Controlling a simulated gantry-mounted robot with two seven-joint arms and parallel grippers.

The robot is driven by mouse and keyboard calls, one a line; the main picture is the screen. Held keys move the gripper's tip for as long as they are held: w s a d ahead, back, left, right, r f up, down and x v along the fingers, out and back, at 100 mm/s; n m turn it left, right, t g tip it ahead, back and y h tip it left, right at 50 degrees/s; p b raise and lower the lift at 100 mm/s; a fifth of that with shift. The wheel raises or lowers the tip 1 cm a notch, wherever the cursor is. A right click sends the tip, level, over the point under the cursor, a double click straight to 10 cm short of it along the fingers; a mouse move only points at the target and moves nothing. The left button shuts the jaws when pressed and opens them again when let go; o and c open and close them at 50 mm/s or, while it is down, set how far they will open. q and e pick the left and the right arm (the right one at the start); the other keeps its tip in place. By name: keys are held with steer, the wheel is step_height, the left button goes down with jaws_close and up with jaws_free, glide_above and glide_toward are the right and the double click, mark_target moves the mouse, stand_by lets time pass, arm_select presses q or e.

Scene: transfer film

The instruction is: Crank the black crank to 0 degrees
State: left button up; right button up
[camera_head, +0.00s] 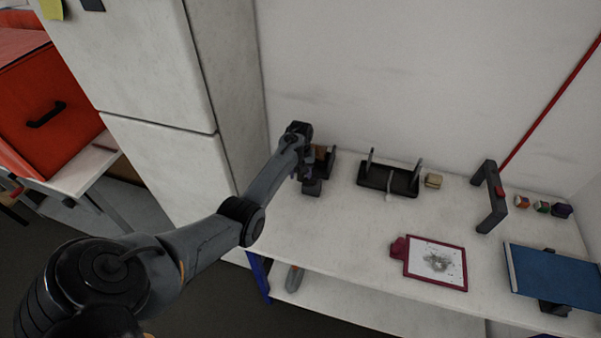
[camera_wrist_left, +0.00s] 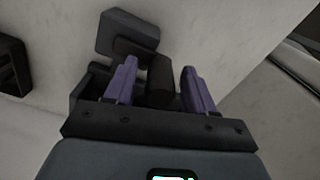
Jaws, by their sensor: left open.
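The black crank (camera_wrist_left: 128,32) is by the wall at the left end of the white table, mostly covered by my left gripper in the head view. In the left wrist view it shows a dark grey block and a dark brown-black handle part (camera_wrist_left: 160,78). My left gripper (camera_head: 310,165) is open at the crank. In the left wrist view, its two purple fingers (camera_wrist_left: 160,80) stand on either side of the handle part, with a visible gap on the right. I cannot tell whether the left finger touches it, nor read the crank's angle. My right gripper is out of view.
A black holder with two uprights (camera_head: 374,178) and a small tan block (camera_head: 433,181) stand right of the crank. Farther right are a grey frame (camera_head: 490,212), a framed picture (camera_head: 436,285) and a blue book (camera_head: 553,275). A tall pale cabinet (camera_head: 160,160) stands close on the left.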

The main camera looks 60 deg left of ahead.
arm_select(q)
jaws_close()
stand_by(0.3)
